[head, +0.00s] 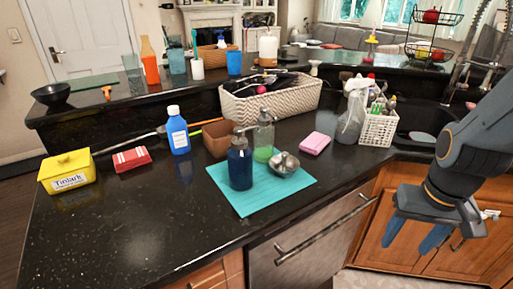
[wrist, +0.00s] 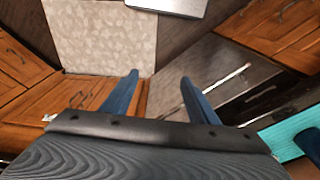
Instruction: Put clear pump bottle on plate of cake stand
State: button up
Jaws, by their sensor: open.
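A clear pump bottle (head: 264,137) with pale green liquid stands upright at the back of a teal mat (head: 267,203) on the dark counter. A dark blue pump bottle (head: 240,166) stands in front and to its left. My gripper (head: 408,243) is open and empty, low at the right in front of the cabinets, well apart from the bottle. In the wrist view its two fingers (wrist: 160,82) are spread, with nothing between them. I cannot pick out the cake stand with certainty; a small yellow-topped stand (head: 371,40) is on the back ledge.
Metal bowls (head: 284,164) sit right beside the clear bottle. A blue bottle (head: 178,134) is left.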

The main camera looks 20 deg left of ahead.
aim_at(268, 121)
jog(key=w+a+n+t+y, duration=0.1)
jog(key=w+a+t, duration=0.1)
jog(key=w+a, duration=0.3)
jog(key=w+a+r+n+t+y, duration=0.1)
jog(key=w+a+n+t, duration=0.1)
jog(key=w, duration=0.6)
jog(key=w+a+r+n+t+y, duration=0.1)
jog(key=w+a+t, duration=0.3)
jog(key=w+a, duration=0.3)
jog(key=shift+w+a+r+n+y, duration=0.2)
jog(key=shift+w+a+n+y, duration=0.1)
jog(key=shift+w+a+n, duration=0.1)
jog(key=a+r+y, duration=0.1)
jog(key=a, duration=0.1)
jog(key=w+a+r+n+t+y, duration=0.1)
jog(key=a, duration=0.2)
jog(key=w+a+r+n+t+y, duration=0.1)
jog(key=a, duration=0.2)
jog(key=shift+a+y, duration=0.2)
jog(key=shift+y, duration=0.1)
jog(key=s+a+r+n+y, duration=0.25)
jog(key=a+r+y, duration=0.35)
jog(key=a, duration=0.4)
jog(key=shift+t, duration=0.3)
jog(key=shift+f+p+x, duration=0.15)
jog(key=shift+p+x, duration=0.75)
jog(key=shift+x, duration=1.15)
jog(key=shift+f+p+x, duration=0.15)
jog(key=shift+p+x, duration=0.75)
jog(key=shift+x, duration=1.1)
